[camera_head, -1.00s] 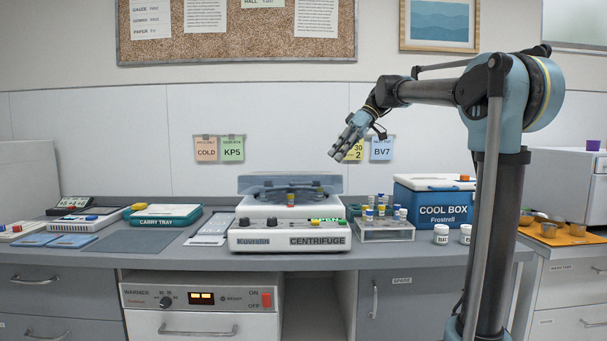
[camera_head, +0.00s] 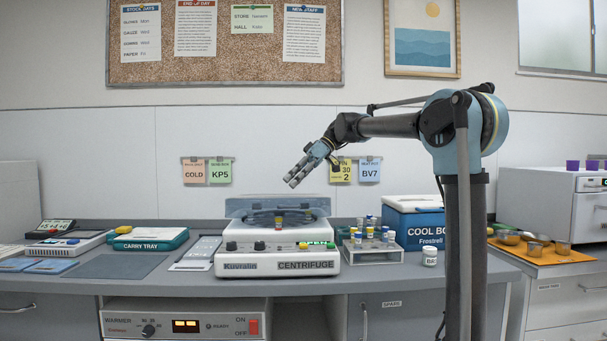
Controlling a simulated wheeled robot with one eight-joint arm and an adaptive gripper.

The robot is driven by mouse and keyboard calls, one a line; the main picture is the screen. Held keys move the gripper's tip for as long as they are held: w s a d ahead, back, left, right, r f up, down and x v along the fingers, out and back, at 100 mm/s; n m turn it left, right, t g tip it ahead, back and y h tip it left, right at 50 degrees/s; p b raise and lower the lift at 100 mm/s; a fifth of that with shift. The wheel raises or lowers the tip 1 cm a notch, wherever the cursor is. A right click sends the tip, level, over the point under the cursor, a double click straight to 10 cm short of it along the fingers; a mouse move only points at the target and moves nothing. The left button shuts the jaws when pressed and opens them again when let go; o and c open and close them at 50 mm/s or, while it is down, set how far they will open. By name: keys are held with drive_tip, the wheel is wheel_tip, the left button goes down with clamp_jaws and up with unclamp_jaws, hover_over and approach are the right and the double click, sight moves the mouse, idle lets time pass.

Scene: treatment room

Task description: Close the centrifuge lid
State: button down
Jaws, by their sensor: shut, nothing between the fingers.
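The centrifuge (camera_head: 277,261) stands on the counter in the middle of the view, with a white front panel. Its see-through bluish lid (camera_head: 250,208) is raised at the back of the machine. A dark bowl shows beneath the lid, and a small yellow-capped tube (camera_head: 278,222) stands near the front of it. My gripper (camera_head: 293,181) is shut and empty. In the picture it is above and slightly right of the lid's middle, apart from it, with fingers pointing down and left.
A tube rack (camera_head: 374,250) stands right of the centrifuge, with a blue cool box (camera_head: 415,222) behind. A carry tray (camera_head: 150,238) and a grey mat (camera_head: 121,265) lie to the left. A white jar (camera_head: 430,257) is near the right front.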

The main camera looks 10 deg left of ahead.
hover_over(292, 210)
drive_tip(key=s, duration=0.1)
wheel_tip(292, 210, down, 5)
drive_tip(key=shift+a+r, duration=0.1)
drive_tip(key=shift+r, duration=0.05)
drive_tip(key=shift+t, duration=0.5)
drive_tip(key=f, duration=0.2)
drive_tip(key=s+f, duration=0.1)
drive_tip(key=f, duration=0.1)
drive_tip(key=shift+s+d+f+n, duration=0.25)
drive_tip(key=shift+d+f+n, duration=0.05)
drive_tip(key=shift+f, duration=0.25)
